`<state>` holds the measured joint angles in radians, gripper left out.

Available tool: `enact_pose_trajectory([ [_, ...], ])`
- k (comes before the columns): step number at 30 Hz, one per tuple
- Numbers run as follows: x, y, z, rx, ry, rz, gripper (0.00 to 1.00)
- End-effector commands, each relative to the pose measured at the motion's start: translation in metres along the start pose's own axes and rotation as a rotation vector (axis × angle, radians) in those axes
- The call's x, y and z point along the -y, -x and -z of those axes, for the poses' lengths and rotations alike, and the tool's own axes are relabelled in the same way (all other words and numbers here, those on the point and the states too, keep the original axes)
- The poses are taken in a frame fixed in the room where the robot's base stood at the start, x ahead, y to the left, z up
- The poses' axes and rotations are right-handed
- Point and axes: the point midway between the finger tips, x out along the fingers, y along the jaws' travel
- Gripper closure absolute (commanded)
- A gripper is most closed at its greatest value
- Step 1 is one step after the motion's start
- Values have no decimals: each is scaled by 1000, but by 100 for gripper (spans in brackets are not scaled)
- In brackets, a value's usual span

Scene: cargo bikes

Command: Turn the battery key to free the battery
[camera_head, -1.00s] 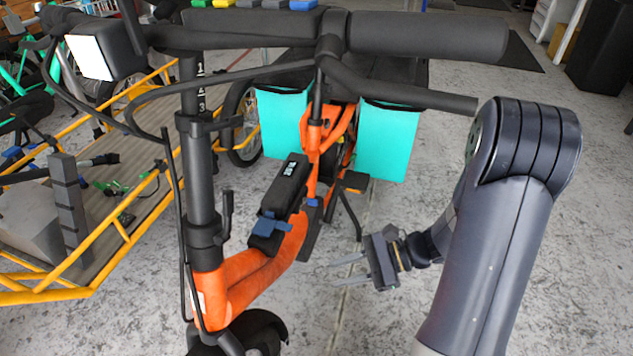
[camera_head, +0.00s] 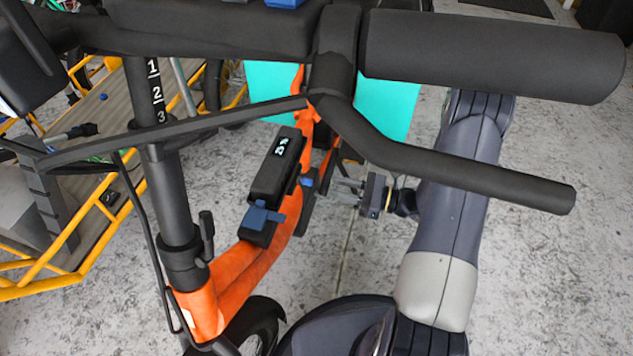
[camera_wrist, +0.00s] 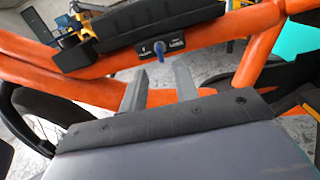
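The black battery (camera_head: 277,165) with a small lit display lies along the orange bike frame (camera_head: 238,275). A blue latch-like part (camera_head: 262,216) sits at its lower end. The small blue key (camera_head: 307,181) sticks out from the frame's right side. My gripper (camera_head: 336,190) is open and empty to the right of the key. In the wrist view its fingertips (camera_wrist: 157,78) are apart, with the key just beyond the gap; they do not touch it.
Teal panniers (camera_head: 395,108) hang behind. A yellow-railed cargo bed (camera_head: 100,225) stands at left. Grey floor (camera_head: 365,260) is open below the gripper.

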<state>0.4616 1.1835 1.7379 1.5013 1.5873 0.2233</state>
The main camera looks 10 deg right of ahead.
Motion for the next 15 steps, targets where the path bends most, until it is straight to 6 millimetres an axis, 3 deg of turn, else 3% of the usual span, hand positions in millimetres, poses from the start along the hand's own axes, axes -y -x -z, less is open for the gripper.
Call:
enact_pose_trajectory([
  [6, -2, -39, 2, -1, 0, -5, 71],
  [15, -1, -64, 0, -1, 1, -2, 71],
])
